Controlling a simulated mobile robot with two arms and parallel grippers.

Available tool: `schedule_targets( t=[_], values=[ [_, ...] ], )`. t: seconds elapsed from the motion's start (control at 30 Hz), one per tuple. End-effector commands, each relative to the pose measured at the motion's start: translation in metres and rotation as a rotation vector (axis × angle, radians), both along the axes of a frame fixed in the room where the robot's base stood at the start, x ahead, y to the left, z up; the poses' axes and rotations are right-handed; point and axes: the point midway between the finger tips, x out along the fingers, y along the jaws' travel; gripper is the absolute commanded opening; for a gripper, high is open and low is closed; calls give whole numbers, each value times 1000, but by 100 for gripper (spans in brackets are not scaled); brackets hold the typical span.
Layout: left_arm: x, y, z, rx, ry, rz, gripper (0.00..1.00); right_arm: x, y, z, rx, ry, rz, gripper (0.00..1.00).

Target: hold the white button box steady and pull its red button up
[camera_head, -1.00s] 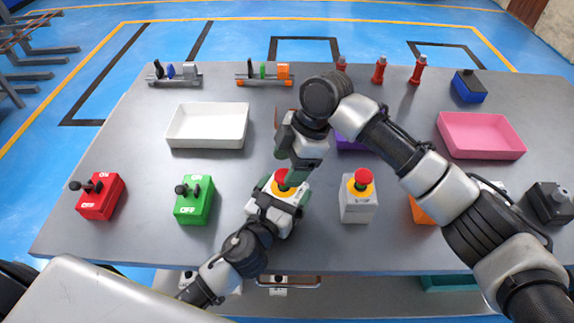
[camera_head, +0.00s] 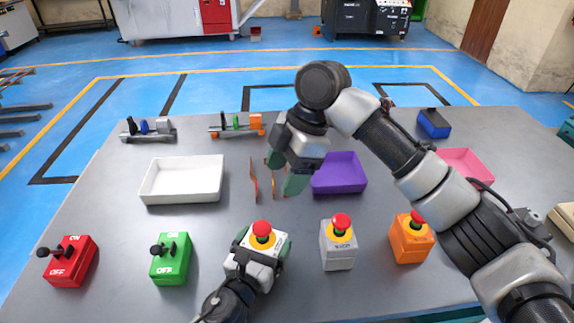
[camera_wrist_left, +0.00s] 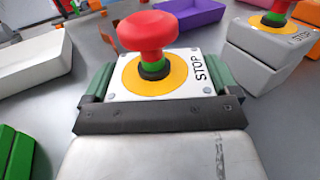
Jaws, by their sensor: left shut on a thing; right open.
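The white button box (camera_head: 250,268) stands on the grey table at the front middle, with a yellow ring and a red button (camera_head: 262,229) on top. My left gripper (camera_head: 263,243) is shut on the box, one green finger on each side. In the left wrist view the red mushroom button (camera_wrist_left: 147,32) stands upright above the yellow ring (camera_wrist_left: 155,85), with a green band and black collar showing under its head. STOP is printed beside it. My right gripper (camera_head: 281,174) is open and empty, above and behind the box, apart from the button.
A grey box with a red button (camera_head: 338,250) and an orange one (camera_head: 409,243) stand to the right. Green (camera_head: 171,262) and red (camera_head: 70,264) switch boxes are left. White (camera_head: 182,181) and purple (camera_head: 340,173) trays lie behind.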

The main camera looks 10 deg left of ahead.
Motion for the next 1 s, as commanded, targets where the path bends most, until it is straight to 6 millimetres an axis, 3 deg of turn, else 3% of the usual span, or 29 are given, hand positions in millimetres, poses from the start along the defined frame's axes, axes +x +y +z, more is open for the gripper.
schedule_targets(
  t=[0.03, 0.07, 0.1, 0.47, 0.9, 1.0],
  values=[
    [0, 0, 0, 0, 0, 0, 60, 0, 0, 0, 0, 0, 0, 66],
    [0, 0, 0, 0, 0, 0, 94, 0, 0, 0, 0, 0, 0, 66],
    [0, 0, 0, 0, 0, 0, 100, 0, 0, 0, 0, 0, 0, 66],
    [-9, 2, -1, 0, 2, 0, 100, 0, 0, 0, 0, 0, 0, 66],
    [-92, 16, -1, 1, 5, 1, 100, 0, 0, 0, 0, 0, 0, 66],
    [-103, 18, -1, -1, 2, 2, 100, 0, 0, 0, 0, 0, 0, 66]
  ],
)
